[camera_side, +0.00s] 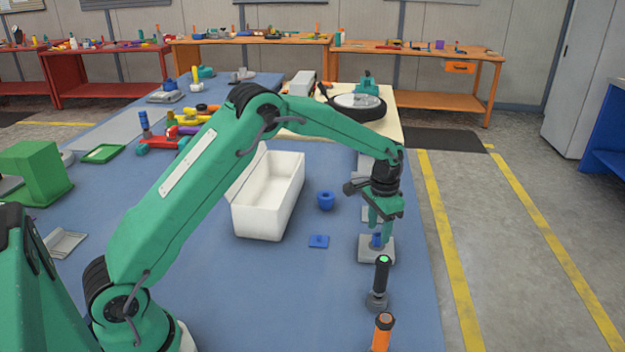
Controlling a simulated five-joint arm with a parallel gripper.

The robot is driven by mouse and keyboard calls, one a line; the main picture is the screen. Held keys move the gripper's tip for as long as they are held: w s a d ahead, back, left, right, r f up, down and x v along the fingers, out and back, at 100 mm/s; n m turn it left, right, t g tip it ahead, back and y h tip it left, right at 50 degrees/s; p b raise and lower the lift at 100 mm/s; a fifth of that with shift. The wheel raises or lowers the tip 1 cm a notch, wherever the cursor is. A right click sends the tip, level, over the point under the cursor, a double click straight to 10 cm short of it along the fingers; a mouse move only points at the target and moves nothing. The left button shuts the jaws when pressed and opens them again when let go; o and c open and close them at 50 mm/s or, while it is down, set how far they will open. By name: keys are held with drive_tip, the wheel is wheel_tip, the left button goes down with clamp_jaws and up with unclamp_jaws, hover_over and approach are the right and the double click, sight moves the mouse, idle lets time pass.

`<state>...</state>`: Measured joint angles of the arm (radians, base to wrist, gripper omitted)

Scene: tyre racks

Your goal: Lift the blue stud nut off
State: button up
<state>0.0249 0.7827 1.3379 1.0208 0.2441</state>
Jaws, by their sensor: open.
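A blue stud nut (376,240) stands on a pale grey base plate (367,254) near the right edge of the blue table. My gripper (377,232) points down over it, with its green fingers at the nut's upper part. The fingers are open, and they partly hide the nut. I cannot tell whether a finger touches it.
A white open box (258,222) stands left of my gripper. A blue cup-shaped piece (325,201) and a flat blue piece (319,241) lie between them. A black-handled tool (381,278) and an orange-handled tool (381,333) stand upright in front. A tyre (359,107) lies behind.

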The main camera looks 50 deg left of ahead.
drive_tip(key=shift+f, duration=1.35)
clamp_jaws()
drive_tip(key=shift+r, duration=0.2)
drive_tip(key=shift+r, duration=0.6)
drive_tip(key=r, duration=0.3)
drive_tip(key=shift+s+d+r, duration=0.1)
drive_tip(key=shift+s+d, duration=0.1)
drive_tip(key=shift+d, duration=0.15)
drive_tip(key=s+d+r, duration=0.6)
drive_tip(key=d, duration=0.3)
drive_tip(key=shift+r, duration=0.15)
drive_tip(key=shift+w+d, duration=0.1)
